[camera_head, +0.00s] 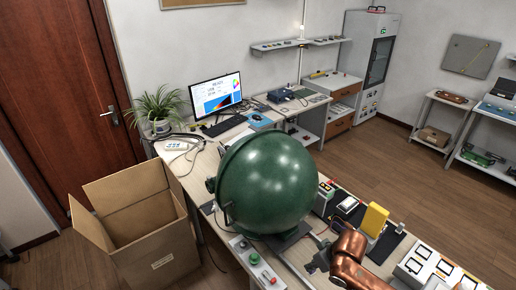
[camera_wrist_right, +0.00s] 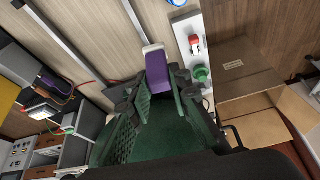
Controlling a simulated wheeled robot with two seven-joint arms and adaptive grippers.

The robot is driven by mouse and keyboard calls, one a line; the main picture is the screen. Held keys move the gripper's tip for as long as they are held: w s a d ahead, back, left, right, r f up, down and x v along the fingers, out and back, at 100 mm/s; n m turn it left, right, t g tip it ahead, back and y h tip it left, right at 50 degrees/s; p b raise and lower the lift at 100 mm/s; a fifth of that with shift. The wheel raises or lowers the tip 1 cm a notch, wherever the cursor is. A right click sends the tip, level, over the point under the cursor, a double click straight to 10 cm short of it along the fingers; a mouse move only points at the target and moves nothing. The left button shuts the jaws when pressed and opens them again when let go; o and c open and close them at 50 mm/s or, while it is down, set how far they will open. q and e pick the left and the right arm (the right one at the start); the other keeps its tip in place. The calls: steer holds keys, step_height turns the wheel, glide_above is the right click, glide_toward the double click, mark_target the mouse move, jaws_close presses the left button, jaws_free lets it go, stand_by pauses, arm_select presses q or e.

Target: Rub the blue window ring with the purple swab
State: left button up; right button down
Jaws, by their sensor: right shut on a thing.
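The purple swab (camera_wrist_right: 159,72) has a white tip (camera_wrist_right: 153,49) and sits between the fingers of my right gripper (camera_wrist_right: 160,92) in the right wrist view. My right gripper is shut on it, with the white tip pointing away from the wrist. In the head view my right gripper (camera_head: 317,262) is low, in front of and to the right of the large dark green sphere (camera_head: 267,182), apart from it. The swab cannot be made out there. I cannot make out a blue window ring in either view. My left gripper is not in view.
A control box with red and green knobs (camera_head: 256,262) lies at the bench's front edge; it also shows in the wrist view (camera_wrist_right: 195,48). An open cardboard box (camera_head: 150,262) stands left of the bench. A yellow block (camera_head: 376,220) and instruments crowd the right side.

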arm_select(q)
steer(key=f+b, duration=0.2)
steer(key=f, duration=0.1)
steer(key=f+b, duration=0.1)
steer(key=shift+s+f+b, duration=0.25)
steer(key=shift+b, duration=0.05)
arm_select(e)
steer(key=r+m, duration=0.1)
steer(key=m, duration=0.1)
steer(key=s+d+r+m+h, duration=0.1)
steer(key=m, duration=0.1)
steer(key=r+m+h, duration=0.1)
steer(key=m, duration=0.1)
steer(key=shift+s+d+t, duration=0.3)
steer(key=shift+s+d, duration=0.05)
